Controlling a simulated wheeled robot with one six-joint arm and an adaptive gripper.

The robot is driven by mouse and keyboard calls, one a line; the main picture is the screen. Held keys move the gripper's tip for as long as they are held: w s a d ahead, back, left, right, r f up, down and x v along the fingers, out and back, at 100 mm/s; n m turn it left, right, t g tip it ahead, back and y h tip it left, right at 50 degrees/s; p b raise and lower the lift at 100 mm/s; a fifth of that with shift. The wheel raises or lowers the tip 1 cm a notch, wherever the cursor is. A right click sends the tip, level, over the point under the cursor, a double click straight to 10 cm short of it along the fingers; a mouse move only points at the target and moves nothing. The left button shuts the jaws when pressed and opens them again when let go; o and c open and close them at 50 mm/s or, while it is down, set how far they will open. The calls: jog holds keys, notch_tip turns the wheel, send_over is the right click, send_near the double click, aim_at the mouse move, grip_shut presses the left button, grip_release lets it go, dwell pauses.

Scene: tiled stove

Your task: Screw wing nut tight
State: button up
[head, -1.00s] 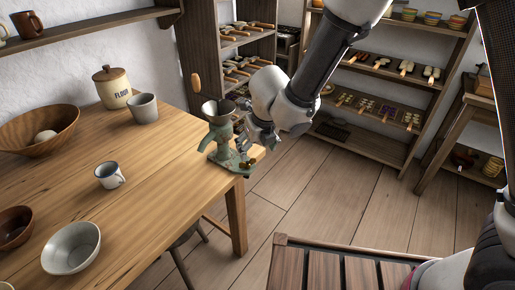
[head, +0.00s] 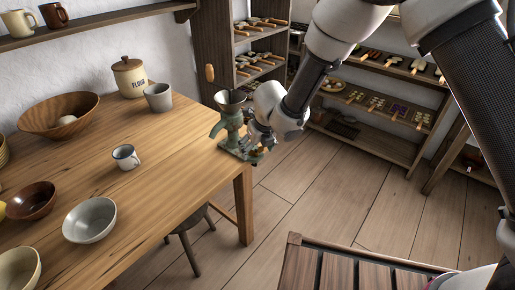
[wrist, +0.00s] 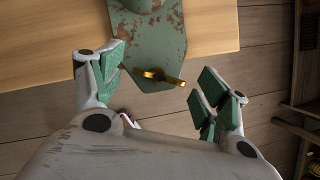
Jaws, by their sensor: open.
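The brass wing nut (wrist: 160,77) shows in the wrist view at the end of the green, rust-flecked base of the grinder (wrist: 150,40). In the head view the green grinder (head: 231,118) stands upright at the table's right corner, with a funnel top and a wooden handle. My gripper (wrist: 163,85) is open, its green-padded fingers apart on either side of the wing nut, lower in the wrist view than the nut and not touching it. In the head view my gripper (head: 262,140) is beside the grinder's base, and the nut is hard to make out there.
The wooden table (head: 180,170) holds a flour jar (head: 130,77), a grey cup (head: 158,97), a small mug (head: 126,157) and several bowls. A stool (head: 193,232) stands under the table edge. Shelves (head: 375,140) stand behind.

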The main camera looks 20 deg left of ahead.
jog(key=c, duration=1)
jog(key=shift+c, duration=0.2)
jog(key=m+h, duration=0.1)
jog(key=m, duration=0.2)
jog(key=shift+s+a+m+t, duration=0.1)
jog(key=shift+a+m+t, duration=0.05)
jog(key=shift+m+t, duration=0.25)
jog(key=m+h, duration=0.1)
jog(key=m, duration=0.1)
jog(key=m+h, duration=0.1)
jog(key=m, duration=0.2)
jog(key=shift+a+m+t, duration=0.1)
jog(key=shift+m+t, duration=0.2)
jog(key=m+h, duration=0.1)
jog(key=m, duration=0.1)
jog(key=m+h, duration=0.1)
jog(key=m, duration=0.2)
jog(key=shift+a+g, duration=0.1)
jog(key=shift+g, duration=0.3)
jog(key=shift+m+g+h, duration=0.5)
jog(key=shift+m+h, duration=0.2)
jog(key=shift+m, duration=1.4)
